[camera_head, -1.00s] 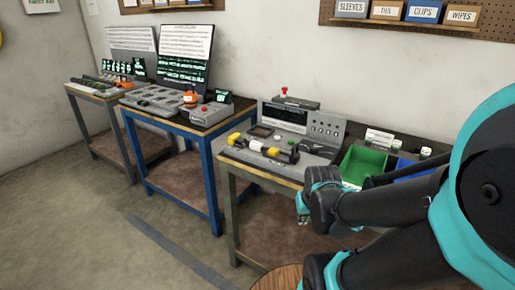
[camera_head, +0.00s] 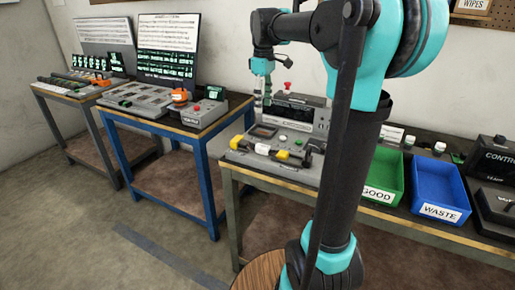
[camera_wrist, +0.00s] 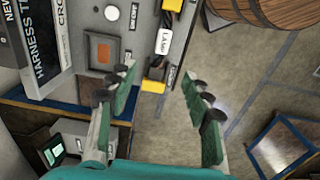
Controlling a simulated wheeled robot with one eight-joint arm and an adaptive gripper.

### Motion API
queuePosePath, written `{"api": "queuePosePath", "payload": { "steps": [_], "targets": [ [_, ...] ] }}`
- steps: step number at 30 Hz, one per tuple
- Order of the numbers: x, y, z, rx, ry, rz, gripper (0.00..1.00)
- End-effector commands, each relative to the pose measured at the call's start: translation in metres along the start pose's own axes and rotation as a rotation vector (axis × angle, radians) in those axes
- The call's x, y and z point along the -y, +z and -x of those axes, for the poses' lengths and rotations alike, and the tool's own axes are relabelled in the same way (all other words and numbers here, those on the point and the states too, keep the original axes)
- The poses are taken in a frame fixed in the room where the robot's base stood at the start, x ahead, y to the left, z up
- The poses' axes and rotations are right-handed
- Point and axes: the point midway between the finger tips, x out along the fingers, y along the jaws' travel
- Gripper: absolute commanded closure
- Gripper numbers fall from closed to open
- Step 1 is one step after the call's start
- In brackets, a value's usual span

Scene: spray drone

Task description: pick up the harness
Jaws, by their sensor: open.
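The harness (camera_head: 262,149) is a dark piece with yellow ends, lying along the front of the grey tester (camera_head: 290,133) on the right-hand bench. In the wrist view the harness (camera_wrist: 163,42) shows yellow connectors and a white label, lying along the tester's edge. My gripper (camera_head: 262,98) hangs above the tester with its fingers pointing down, apart from the harness. In the wrist view my gripper (camera_wrist: 160,82) is open and empty, its teal fingers spread wide. The harness's near yellow connector appears in the gap between them, closer to the left fingers.
A green GOOD bin (camera_head: 378,176) and a blue WASTE bin (camera_head: 437,190) stand right of the tester. A blue bench (camera_head: 197,135) with an orange knob and a screen stands left.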

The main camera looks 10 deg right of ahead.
Motion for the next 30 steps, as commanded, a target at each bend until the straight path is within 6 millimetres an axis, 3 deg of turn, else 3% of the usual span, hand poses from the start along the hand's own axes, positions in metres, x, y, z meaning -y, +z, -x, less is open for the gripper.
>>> {"api": "queuePosePath", "payload": {
  "steps": [15, 26, 30],
  "targets": [
    [0.001, 0.001, -0.095, 0.000, 0.000, 0.000, 0.50],
    [0.002, 0.002, -0.125, 0.000, 0.000, -0.001, 0.50],
    [0.006, 0.004, -0.145, 0.000, 0.000, -0.001, 0.50]
  ]
}}
